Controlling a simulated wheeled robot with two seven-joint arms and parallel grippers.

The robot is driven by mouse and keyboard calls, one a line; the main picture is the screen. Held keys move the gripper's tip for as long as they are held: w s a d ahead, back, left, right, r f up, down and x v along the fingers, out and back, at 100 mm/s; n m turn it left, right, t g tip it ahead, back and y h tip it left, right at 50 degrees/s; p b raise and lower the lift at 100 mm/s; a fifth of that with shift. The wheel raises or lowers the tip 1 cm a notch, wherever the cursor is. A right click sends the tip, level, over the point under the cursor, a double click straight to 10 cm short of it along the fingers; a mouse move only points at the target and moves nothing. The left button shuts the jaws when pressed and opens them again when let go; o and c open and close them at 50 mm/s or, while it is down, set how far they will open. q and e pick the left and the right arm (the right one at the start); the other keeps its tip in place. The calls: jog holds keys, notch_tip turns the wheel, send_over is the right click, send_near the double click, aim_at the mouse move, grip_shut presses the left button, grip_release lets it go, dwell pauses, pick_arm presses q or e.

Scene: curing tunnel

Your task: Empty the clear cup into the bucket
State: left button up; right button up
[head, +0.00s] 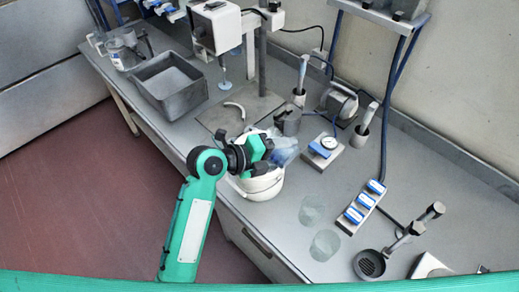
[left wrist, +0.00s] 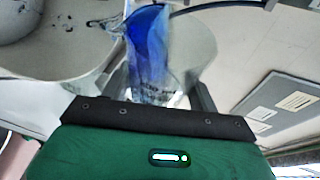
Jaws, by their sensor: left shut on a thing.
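The white bucket (head: 262,186) stands near the bench's front edge, partly hidden by my left arm. My left gripper (head: 262,150) is above the bucket, shut on a clear cup (head: 288,150) that looks tilted. In the left wrist view the cup (left wrist: 196,50) sits between the fingers of my left gripper (left wrist: 160,88), with blue liquid (left wrist: 148,45) along one side. Small blue drops and streaks show by its lip, over the bucket (left wrist: 85,62). Dark specks lie inside the bucket. How much liquid is left cannot be told. My right gripper is not in view.
Two other clear cups (head: 312,209) (head: 324,246) stand right of the bucket. A grey bin (head: 171,88) is at the back left.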

pick_arm(q)
jog(key=shift+r, duration=0.1)
jog(key=shift+w+a, duration=0.1)
jog(key=shift+w+a+f+n+h+b, duration=0.1)
jog(key=shift+f+n+h+b, duration=0.2)
jog(key=shift+n+b, duration=0.3)
jog(key=shift+w+a+f+n+g+h+b, duration=0.2)
jog(key=shift+n+h+b, duration=0.15)
jog(key=shift+b, duration=0.55)
jog(key=shift+w+a+f+n+g+h+b, duration=0.1)
jog(key=shift+f+n+h+b, duration=0.2)
jog(key=shift+b, duration=0.55)
jog(key=shift+w+a+r+n+h+b, duration=0.25)
jog(key=shift+r+n+h+b, duration=0.4)
jog(key=shift+b, duration=0.5)
dwell(0.5)
jog(key=shift+f, duration=0.1)
